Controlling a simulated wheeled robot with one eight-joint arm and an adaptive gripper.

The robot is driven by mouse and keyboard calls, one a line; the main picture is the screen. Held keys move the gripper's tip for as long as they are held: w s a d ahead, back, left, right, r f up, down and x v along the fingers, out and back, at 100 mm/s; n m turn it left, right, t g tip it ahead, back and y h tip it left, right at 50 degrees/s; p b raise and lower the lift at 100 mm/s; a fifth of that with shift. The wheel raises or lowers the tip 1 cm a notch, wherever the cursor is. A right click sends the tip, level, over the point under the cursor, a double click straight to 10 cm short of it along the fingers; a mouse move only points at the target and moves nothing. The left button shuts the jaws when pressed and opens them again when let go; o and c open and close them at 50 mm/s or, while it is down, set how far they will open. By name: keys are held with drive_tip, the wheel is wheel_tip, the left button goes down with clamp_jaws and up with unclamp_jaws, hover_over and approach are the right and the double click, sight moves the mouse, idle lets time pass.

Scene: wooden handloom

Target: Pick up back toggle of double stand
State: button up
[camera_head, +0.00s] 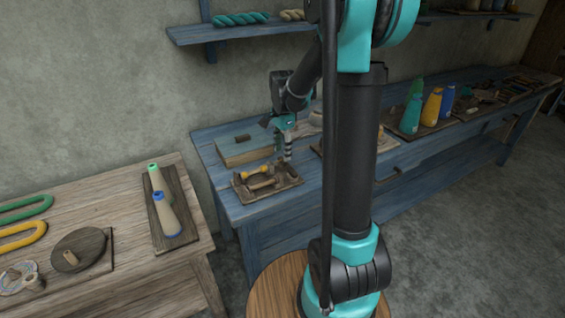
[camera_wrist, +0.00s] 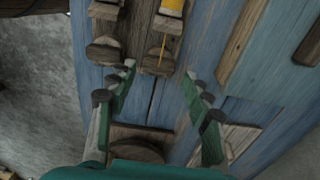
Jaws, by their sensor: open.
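A low dark wooden stand (camera_head: 284,187) lies on the near end of the blue bench, with small wooden pieces and a yellow piece (camera_head: 256,169) on it. I cannot tell which piece is the back toggle. My gripper (camera_head: 287,156) hangs just behind and above the stand, pointing down. In the wrist view, my gripper (camera_wrist: 158,92) is open, its green fingers wide apart with bare blue planks between them. Two rounded wooden pieces (camera_wrist: 103,52) (camera_wrist: 158,60) show ahead of the fingertips. Another rounded wooden piece (camera_wrist: 136,151) is partly hidden by my gripper's body.
A box with a teal lid (camera_head: 246,150) stands left of my gripper. Bottles (camera_head: 432,107) stand farther along the blue bench (camera_head: 232,205). A wooden table (camera_head: 140,215) with two cones (camera_head: 166,214) is at left. A blue shelf (camera_head: 240,31) hangs above.

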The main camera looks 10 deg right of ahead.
sight(282, 160)
wheel_tip(282, 160, down, 4)
drive_tip(key=shift+s, duration=0.15)
drive_tip(key=shift+c, duration=0.2)
drive_tip(key=c, duration=0.5)
drive_tip(key=shift+r, duration=0.1)
